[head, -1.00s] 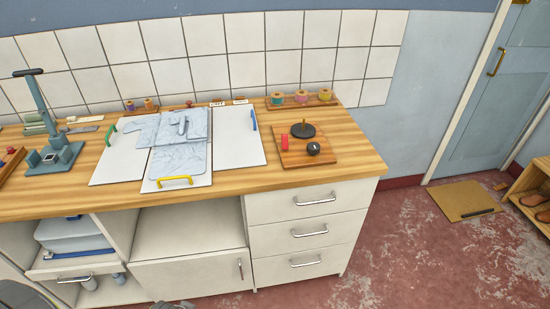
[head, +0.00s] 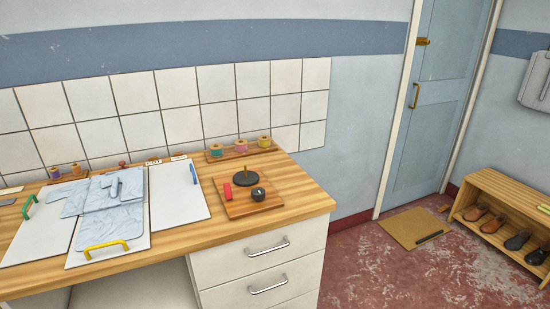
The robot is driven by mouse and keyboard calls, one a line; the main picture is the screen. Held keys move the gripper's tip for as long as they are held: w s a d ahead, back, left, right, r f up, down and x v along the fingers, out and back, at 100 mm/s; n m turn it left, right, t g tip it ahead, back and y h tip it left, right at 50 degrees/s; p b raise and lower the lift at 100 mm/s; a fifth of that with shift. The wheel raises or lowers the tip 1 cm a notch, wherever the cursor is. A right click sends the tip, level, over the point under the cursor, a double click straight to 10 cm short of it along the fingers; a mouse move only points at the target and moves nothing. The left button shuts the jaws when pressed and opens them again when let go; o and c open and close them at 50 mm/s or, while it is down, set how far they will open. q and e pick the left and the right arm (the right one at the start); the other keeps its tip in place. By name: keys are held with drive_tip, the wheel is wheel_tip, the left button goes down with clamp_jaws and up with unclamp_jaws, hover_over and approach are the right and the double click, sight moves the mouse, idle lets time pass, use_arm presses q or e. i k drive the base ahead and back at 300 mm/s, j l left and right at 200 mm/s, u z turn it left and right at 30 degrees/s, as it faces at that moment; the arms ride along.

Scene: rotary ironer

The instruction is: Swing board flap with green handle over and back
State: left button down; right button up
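The folding board lies flat on the wooden counter at the left of the head view. Its left white flap (head: 42,235) has a green handle (head: 30,206) near its outer left edge. A pale blue marbled cloth (head: 100,223) lies over the middle panel (head: 137,245), which has a yellow handle (head: 105,247) at its front edge. A smaller folded part of the cloth lies on top and some of it reaches over the left flap. The right white flap (head: 180,202) has a blue handle (head: 193,174) and is bare. Neither of my grippers is in view.
A wooden board (head: 246,205) with a black disc, a red piece and a dark knob sits right of the folding board. Thread spools (head: 240,146) stand behind it. Drawers (head: 262,262) are below the counter. A shoe rack (head: 500,220) and door (head: 420,110) are at the right.

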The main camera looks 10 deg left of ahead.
sight(42, 234)
drive_tip(key=u, duration=1.7)
